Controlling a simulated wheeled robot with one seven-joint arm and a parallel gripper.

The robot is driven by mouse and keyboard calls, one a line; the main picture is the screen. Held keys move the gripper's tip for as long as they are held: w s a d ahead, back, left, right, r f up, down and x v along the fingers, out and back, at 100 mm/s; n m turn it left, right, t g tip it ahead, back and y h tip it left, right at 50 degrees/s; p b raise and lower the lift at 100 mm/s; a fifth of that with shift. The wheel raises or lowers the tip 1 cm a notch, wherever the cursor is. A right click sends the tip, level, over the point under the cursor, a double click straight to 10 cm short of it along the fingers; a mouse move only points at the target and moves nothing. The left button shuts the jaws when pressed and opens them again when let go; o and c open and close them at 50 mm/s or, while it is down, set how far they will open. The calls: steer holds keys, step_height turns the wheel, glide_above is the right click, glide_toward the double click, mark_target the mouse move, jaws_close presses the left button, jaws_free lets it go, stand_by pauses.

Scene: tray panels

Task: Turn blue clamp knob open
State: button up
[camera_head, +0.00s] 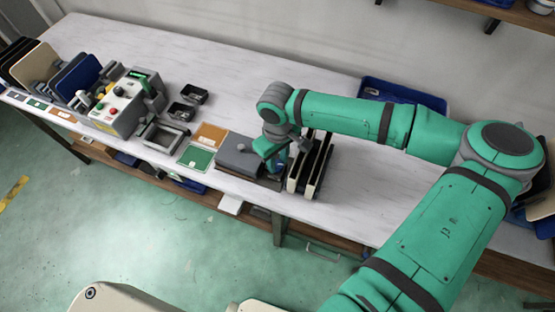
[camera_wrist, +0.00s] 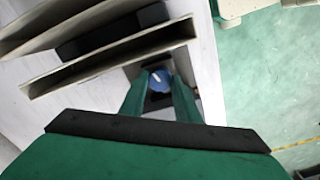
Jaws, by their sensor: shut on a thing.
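The blue clamp knob (camera_wrist: 159,80) shows in the wrist view between the two green fingers of my gripper (camera_wrist: 160,92). A pale stripe marks its top. My gripper is shut on the knob, with one finger on each side of it. In the head view my gripper (camera_head: 272,155) points down at the bench beside the upright tray panels (camera_head: 313,165); the knob is hard to make out there behind the fingers. The panels also stand to the left of my fingers in the wrist view (camera_wrist: 110,68).
A grey block (camera_head: 239,153) sits left of my gripper. A green card (camera_head: 196,157), an orange card (camera_head: 210,135) and a control box (camera_head: 117,105) stand farther left. A blue bin (camera_head: 405,95) is at the back, behind my arm. The white bench (camera_head: 225,80) is clear behind the gripper.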

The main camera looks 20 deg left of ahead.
steer(key=n, duration=1.1)
steer(key=shift+n, duration=1.9)
steer(key=o, duration=1)
steer(key=shift+o, duration=0.2)
